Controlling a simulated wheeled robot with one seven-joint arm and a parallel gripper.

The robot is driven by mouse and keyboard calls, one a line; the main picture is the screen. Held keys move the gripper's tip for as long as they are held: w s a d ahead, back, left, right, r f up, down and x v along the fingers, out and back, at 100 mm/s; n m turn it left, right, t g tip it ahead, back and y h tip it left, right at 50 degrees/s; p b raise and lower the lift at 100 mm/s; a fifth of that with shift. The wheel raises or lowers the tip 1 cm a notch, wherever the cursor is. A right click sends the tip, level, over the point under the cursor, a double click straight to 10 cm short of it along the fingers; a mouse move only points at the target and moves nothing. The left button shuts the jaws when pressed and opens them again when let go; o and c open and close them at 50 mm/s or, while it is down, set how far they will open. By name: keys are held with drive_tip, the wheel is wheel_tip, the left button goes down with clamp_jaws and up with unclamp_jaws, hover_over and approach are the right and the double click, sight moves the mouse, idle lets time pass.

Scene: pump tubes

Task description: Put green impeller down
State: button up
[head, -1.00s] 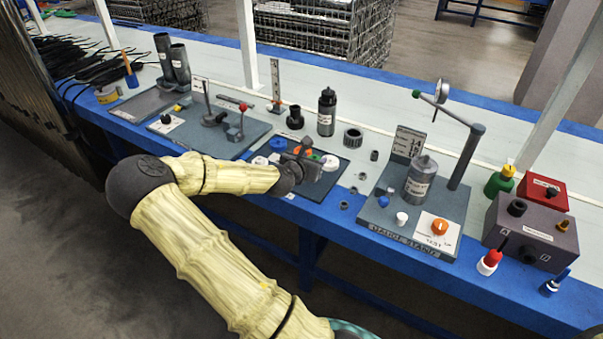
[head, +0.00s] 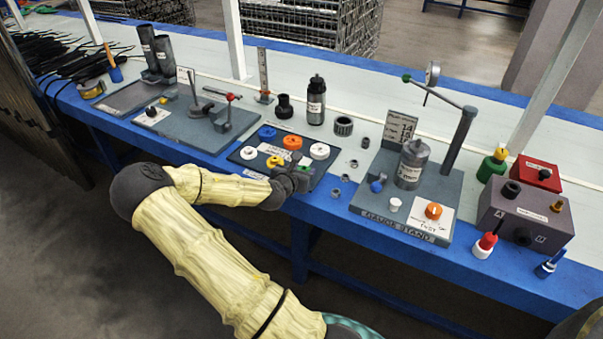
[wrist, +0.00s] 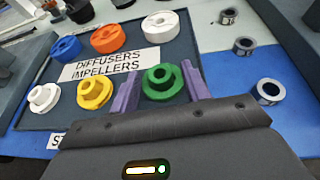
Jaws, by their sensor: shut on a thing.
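The green impeller (wrist: 162,82) is between the two purple fingers of my gripper (wrist: 160,88), which is shut on it, in the wrist view. It is at the right of the impeller row on the dark tray (wrist: 207,85). I cannot tell whether it touches the tray. In the head view my gripper (head: 297,176) is over the tray's front right part and hides most of the impeller. A yellow impeller (wrist: 94,92) and a white impeller (wrist: 45,98) stand to its left. A label (wrist: 98,66) reading "DIFFUSERS IMPELLERS" lies behind.
Blue (wrist: 66,48), orange (wrist: 108,38) and white (wrist: 159,26) diffusers stand behind the label. Grey rings (wrist: 267,91) lie on the bench right of the tray. The gauge stand (head: 446,195) is farther right, with a lever fixture (head: 195,123) to the left.

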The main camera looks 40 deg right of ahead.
drive_tip(key=o, duration=1.2)
drive_tip(key=shift+s+a+r, duration=0.15)
drive_tip(key=shift+a+r, duration=0.1)
drive_tip(key=shift+a, duration=0.1)
drive_tip(key=p+v, duration=0.3)
drive_tip(key=v, duration=0.8)
drive_tip(key=shift+s, duration=0.15)
